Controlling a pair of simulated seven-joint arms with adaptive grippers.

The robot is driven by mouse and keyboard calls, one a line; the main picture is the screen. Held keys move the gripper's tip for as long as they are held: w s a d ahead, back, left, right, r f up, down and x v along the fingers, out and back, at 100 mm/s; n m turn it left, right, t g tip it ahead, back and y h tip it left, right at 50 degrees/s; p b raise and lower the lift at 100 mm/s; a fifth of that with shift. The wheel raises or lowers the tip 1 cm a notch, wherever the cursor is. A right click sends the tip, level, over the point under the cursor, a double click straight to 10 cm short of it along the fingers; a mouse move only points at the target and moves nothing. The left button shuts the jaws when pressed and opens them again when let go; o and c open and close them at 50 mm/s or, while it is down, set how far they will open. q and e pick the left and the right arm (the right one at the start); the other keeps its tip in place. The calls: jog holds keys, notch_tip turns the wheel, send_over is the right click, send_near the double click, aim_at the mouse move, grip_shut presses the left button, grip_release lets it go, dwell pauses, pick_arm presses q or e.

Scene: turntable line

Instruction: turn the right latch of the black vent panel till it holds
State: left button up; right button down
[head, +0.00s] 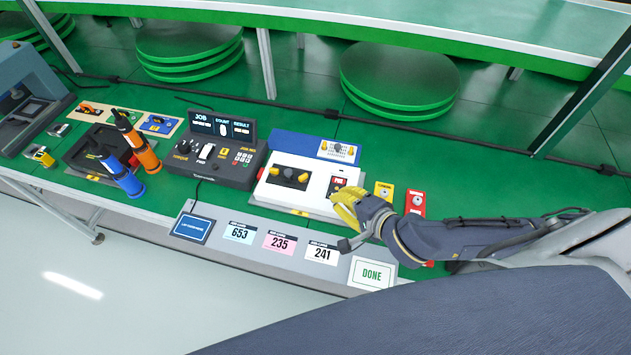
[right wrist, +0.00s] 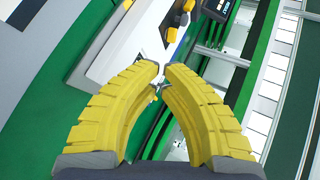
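The black vent panel (head: 288,177) lies on the top of a white box (head: 314,189), with a yellow latch near each end. The right latch (head: 303,178) is the one nearer my right gripper (head: 340,207). That gripper is over the right end of the box, beside a small red-and-black part, and apart from the panel. In the right wrist view, my yellow fingers (right wrist: 161,76) curve together, their tips almost meeting with no held object visible. A yellow latch (right wrist: 172,35) shows beyond the tips. Whether each latch is turned is too small to tell. My left gripper is not in view.
A dark console (head: 215,163) stands left of the box. Yellow and red tags (head: 415,203) lie close to my right wrist. Number cards and a DONE card (head: 372,273) lie along the front ledge. Orange and blue tools (head: 125,178) stand at the left.

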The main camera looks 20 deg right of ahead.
aim_at(307, 178)
jog(key=x, duration=0.7)
jog(key=r+x, duration=0.1)
jog(key=x, duration=0.3)
jog(key=shift+w+a+f, duration=0.2)
jog(key=shift+w, duration=0.2)
jog(key=shift+w+a, duration=0.3)
jog(key=shift+w, duration=0.7)
jog(key=shift+f+h, duration=0.15)
jog(key=shift+h, duration=0.15)
